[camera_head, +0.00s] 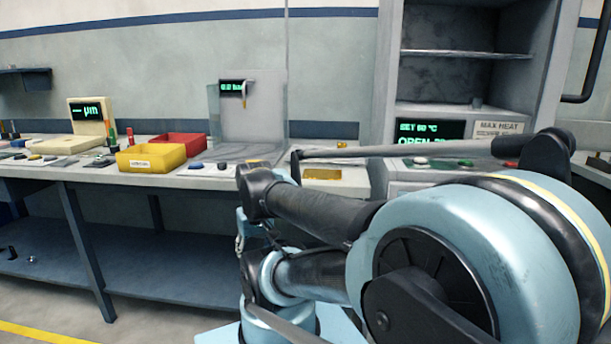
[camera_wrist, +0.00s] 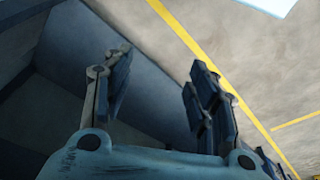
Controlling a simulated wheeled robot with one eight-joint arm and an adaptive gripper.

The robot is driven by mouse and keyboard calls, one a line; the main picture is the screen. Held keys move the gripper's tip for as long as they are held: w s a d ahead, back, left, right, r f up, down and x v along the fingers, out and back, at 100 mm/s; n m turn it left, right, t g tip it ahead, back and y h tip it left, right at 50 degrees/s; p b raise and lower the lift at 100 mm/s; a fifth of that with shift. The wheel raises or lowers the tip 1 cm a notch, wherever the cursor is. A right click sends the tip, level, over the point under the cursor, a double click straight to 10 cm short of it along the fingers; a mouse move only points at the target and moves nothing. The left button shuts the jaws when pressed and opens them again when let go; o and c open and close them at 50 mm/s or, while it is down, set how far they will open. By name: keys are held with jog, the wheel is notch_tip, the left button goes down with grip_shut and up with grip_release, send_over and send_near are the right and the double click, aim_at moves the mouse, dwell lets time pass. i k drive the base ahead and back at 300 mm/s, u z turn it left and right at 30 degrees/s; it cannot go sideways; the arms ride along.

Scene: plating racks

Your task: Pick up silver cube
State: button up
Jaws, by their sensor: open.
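I cannot make out a silver cube for certain in either view. Two tiny objects lie at the left of the bench's lower shelf; the paler one (camera_head: 32,259) is too small to identify. My gripper (camera_wrist: 160,78) is open in the wrist view, its two dark-padded fingers wide apart with nothing between them. Behind the fingers are a blue-grey surface and the concrete floor. In the head view my arm fills the right foreground and hides part of the bench.
A long bench (camera_head: 215,178) carries a yellow bin (camera_head: 150,160), a red bin (camera_head: 182,143), a gauge with a green display (camera_head: 92,115) and a clear screen (camera_head: 262,115). A heating cabinet (camera_head: 465,85) stands right. The lower shelf (camera_head: 150,268) is mostly bare.

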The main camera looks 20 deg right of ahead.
aim_at(475, 104)
jog(key=z, duration=2.1)
jog(key=k, duration=0.5)
jog(key=z, duration=0.95)
jog(key=i, duration=1.3)
jog(key=u, duration=0.05)
